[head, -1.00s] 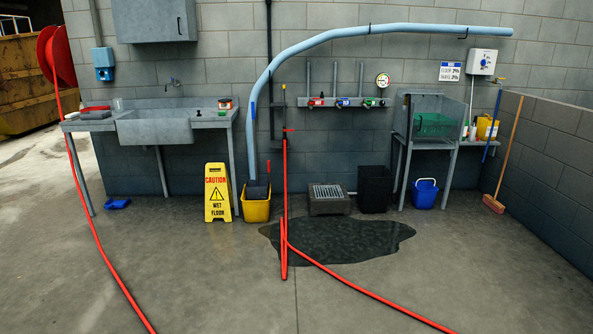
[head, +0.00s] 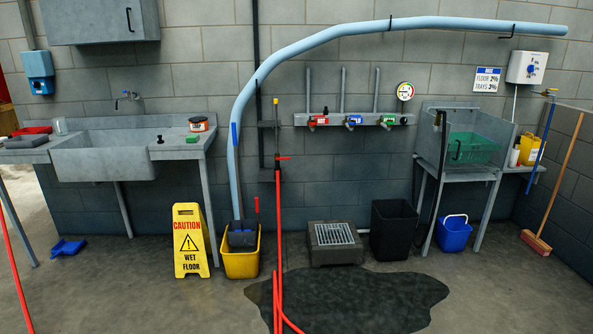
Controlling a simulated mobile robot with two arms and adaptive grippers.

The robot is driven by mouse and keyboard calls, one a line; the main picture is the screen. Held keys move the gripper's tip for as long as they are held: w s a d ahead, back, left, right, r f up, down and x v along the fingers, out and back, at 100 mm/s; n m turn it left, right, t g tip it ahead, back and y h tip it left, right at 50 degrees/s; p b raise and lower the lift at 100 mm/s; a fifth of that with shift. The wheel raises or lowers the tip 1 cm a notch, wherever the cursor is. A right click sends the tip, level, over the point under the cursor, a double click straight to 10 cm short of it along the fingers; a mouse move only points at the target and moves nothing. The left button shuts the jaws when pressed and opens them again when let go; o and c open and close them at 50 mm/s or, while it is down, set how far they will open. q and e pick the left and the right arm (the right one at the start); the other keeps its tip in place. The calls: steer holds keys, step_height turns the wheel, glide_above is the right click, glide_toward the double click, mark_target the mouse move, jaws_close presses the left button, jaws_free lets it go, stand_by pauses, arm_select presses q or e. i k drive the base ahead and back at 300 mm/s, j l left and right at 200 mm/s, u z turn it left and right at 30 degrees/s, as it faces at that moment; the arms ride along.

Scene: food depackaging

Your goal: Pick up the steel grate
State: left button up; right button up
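The steel grate (head: 334,234) is a grey slotted square. It lies on top of a low dark block-like drain box (head: 336,255) on the floor against the back wall. The grate is fully visible and nothing covers it. Neither of my grippers is in the head view.
A black bin (head: 392,229) stands right of the box. A yellow mop bucket (head: 241,262) and wet floor sign (head: 189,241) stand left. A red hose (head: 278,220) runs down left of the box. A dark puddle (head: 365,300) spreads on the floor in front.

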mark_target(340, 229)
steer(key=i, duration=2.25)
